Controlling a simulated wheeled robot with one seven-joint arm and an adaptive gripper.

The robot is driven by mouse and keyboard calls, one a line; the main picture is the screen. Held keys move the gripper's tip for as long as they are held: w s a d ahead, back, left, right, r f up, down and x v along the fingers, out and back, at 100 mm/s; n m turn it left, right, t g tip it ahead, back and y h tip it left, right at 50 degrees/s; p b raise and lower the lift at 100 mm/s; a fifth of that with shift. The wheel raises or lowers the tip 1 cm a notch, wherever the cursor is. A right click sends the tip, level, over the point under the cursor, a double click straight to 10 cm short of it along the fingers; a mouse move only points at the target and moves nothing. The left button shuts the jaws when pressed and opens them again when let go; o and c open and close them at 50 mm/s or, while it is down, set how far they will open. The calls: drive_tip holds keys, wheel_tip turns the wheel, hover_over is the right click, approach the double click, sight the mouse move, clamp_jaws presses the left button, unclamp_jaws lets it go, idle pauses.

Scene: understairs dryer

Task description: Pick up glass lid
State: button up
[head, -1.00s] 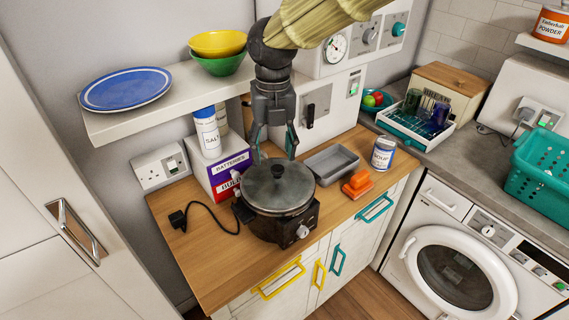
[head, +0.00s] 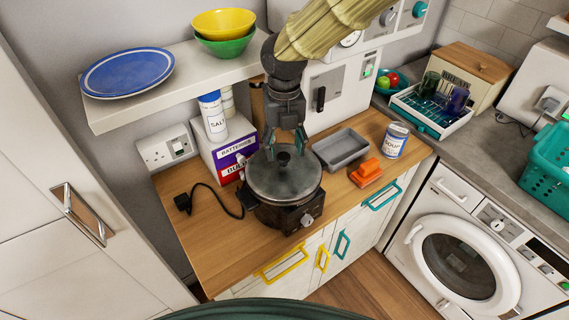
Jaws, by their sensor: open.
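The glass lid (head: 284,180) lies on top of a black slow cooker (head: 290,215) on the wooden counter. It is round and greyish, with a small dark knob (head: 284,159) at its middle. My gripper (head: 286,148) points down from above, with its two fingers spread apart on either side of the knob, or very close over it. The fingers hold nothing that I can see. Whether a fingertip touches the knob or lid cannot be told.
A shelf (head: 190,84) with a blue plate (head: 128,72) and stacked bowls (head: 224,30) juts out at the left. A grey tray (head: 341,148), orange sponge-like item (head: 366,172) and soup can (head: 396,140) stand right of the cooker. A black cable (head: 218,190) lies left.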

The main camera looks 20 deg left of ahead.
sight(284, 155)
drive_tip(key=shift+s+f+p, duration=0.2)
drive_tip(key=shift+s+f, duration=0.05)
drive_tip(key=shift+f, duration=0.35)
drive_tip(key=shift+s+f+p, duration=0.15)
drive_tip(key=shift+s+f, duration=0.05)
drive_tip(key=shift+f, duration=0.35)
drive_tip(key=shift+w+f, duration=0.3)
drive_tip(key=shift+f, duration=0.05)
drive_tip(key=shift+s+r, duration=0.2)
drive_tip(key=shift+s, duration=0.05)
drive_tip(key=shift+c, duration=0.7)
drive_tip(key=shift+w, duration=0.1)
clamp_jaws()
